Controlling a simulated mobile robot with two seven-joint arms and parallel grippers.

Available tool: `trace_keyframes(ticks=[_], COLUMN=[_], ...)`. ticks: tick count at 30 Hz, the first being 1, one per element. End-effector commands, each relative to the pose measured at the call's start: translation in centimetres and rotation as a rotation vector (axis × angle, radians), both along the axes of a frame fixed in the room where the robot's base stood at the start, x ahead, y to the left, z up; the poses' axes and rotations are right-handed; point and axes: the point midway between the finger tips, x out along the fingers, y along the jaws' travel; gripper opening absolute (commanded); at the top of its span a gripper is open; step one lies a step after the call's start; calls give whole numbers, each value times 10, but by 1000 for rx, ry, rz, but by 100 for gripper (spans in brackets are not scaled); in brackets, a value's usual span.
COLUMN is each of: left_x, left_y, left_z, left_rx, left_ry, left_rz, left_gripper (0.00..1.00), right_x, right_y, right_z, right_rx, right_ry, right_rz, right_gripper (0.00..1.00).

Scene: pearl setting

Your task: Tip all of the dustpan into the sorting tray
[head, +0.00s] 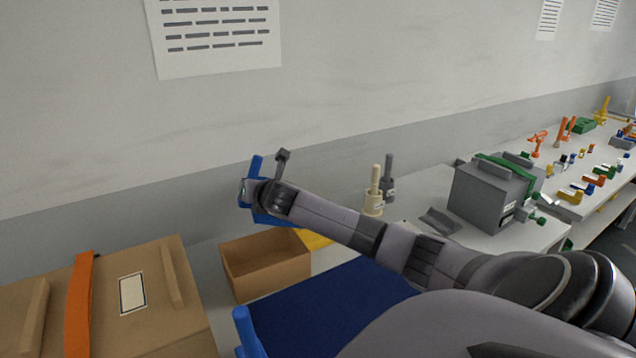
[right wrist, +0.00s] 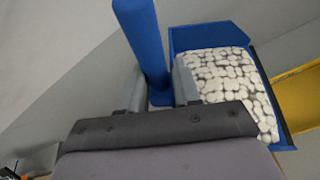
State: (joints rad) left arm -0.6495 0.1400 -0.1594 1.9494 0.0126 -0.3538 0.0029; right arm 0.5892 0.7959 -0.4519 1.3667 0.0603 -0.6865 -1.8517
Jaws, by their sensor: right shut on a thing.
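The blue dustpan (head: 270,218) is held up in front of the wall, above and behind an open brown box. In the right wrist view the dustpan (right wrist: 207,36) holds many small white rounded pieces (right wrist: 228,82). My right gripper (head: 264,192) is shut on the dustpan's blue handle (right wrist: 142,38), which passes between its fingers (right wrist: 160,88). A yellow thing (head: 316,241), possibly the sorting tray, is partly hidden behind my right arm. It seems to show below the pan in the right wrist view (right wrist: 300,98). My left gripper is not in view.
The open brown box (head: 265,277) stands beside a blue mat (head: 325,312). A blue upright piece (head: 247,332) is at the mat's front left. A large brown case (head: 110,310) with an orange strap fills the lower left. A grey case (head: 484,197) stands to the right.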

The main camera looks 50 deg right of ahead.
Motion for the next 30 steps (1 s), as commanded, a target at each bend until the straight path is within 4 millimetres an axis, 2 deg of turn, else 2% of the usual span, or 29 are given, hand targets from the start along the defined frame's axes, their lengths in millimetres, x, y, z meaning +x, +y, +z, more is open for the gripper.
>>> trace_keyframes(ticks=[30], left_x=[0], left_y=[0], left_z=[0], left_rx=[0], left_ry=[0], left_rz=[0], left_gripper=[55], right_x=[-29], right_y=[-44], right_z=[25], right_rx=[212], right_ry=[-141], right_rz=[-1], right_gripper=[0])
